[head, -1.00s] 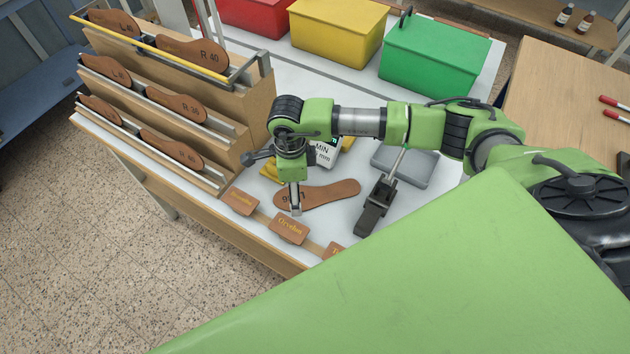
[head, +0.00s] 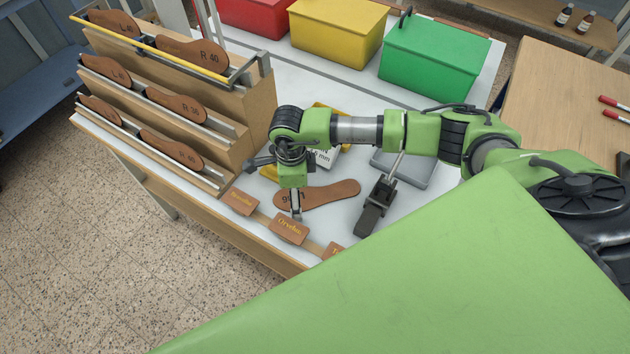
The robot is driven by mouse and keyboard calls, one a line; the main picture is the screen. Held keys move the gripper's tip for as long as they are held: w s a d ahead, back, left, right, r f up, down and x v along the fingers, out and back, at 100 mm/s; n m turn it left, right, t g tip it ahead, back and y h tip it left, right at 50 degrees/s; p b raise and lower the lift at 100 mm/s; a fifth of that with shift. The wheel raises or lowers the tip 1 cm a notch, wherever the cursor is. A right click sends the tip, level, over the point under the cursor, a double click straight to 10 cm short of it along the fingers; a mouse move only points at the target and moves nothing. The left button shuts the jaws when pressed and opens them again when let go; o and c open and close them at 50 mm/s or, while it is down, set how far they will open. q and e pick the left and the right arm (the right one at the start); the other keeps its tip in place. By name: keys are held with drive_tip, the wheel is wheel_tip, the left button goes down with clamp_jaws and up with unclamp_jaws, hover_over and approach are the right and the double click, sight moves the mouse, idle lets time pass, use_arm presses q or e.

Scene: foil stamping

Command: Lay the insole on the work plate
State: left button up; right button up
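My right gripper (head: 296,212) points down at the insole's left part. Its fingers show edge-on, so I cannot tell whether they are open, shut or touching the insole. A flat grey plate (head: 418,172), which may be the work plate, lies partly hidden behind my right arm. My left gripper is not in view.
A stepped wooden rack (head: 235,110) holds several insoles at the left. Brown labelled tags (head: 289,229) line the front edge. A black clamp-like tool (head: 371,216) stands right of the insole. Red (head: 256,14), yellow (head: 335,30) and green (head: 435,62) bins stand behind.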

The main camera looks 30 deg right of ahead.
idle(0.3)
drive_tip(key=shift+s, duration=0.1)
drive_tip(key=c, duration=1.2)
drive_tip(key=shift+o, duration=0.2)
